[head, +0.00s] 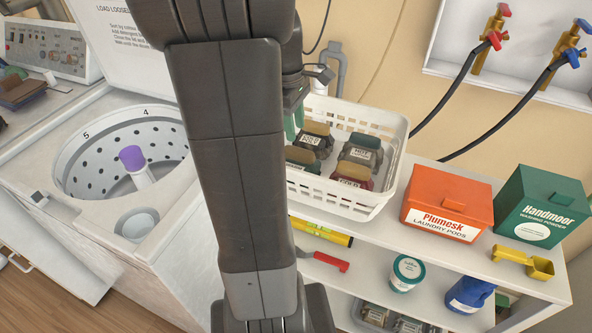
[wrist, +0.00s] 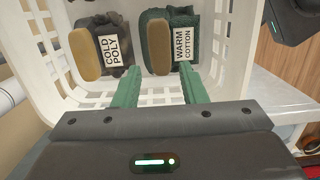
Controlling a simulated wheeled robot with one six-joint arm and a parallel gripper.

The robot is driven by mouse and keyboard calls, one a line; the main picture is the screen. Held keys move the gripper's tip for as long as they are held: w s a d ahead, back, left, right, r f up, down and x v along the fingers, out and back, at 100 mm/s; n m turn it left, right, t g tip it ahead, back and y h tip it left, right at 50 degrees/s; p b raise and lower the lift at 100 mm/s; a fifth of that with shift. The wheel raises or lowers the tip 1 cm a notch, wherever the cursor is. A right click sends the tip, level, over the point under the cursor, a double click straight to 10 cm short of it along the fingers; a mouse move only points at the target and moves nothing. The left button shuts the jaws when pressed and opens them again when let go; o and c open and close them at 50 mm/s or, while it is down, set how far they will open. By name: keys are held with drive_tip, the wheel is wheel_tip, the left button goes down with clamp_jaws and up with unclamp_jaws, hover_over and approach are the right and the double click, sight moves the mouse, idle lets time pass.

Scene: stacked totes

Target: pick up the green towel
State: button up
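The green towel (wrist: 157,28) is a dark green folded bundle with a tan end and a "WARM COTTON" label, inside the white basket (wrist: 240,60). In the head view, a dark green bundle (head: 303,158) at the basket's left, partly hidden by my arm, looks like the same towel. My gripper (wrist: 158,70) is open, its two green fingers apart. In the wrist view the fingertips are at the near end of the towel, one to each side; I cannot tell whether they touch it. In the head view my gripper (head: 294,122) shows only partly behind my arm.
A dark "COLD POLY" bundle (wrist: 103,48) lies left of the towel. The basket also holds a red bundle (head: 353,176) and a grey one (head: 361,152). Orange (head: 447,204) and green (head: 543,211) boxes stand right of it. An open washer (head: 75,190) is at left.

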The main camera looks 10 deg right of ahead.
sight(299, 151)
wheel_tip(299, 151, down, 2)
drive_tip(key=shift+s+f, duration=0.15)
drive_tip(key=f, duration=0.4)
drive_tip(key=shift+s+d+f, duration=0.1)
drive_tip(key=shift+d+f, duration=0.25)
drive_tip(key=shift+f, duration=0.05)
clamp_jaws()
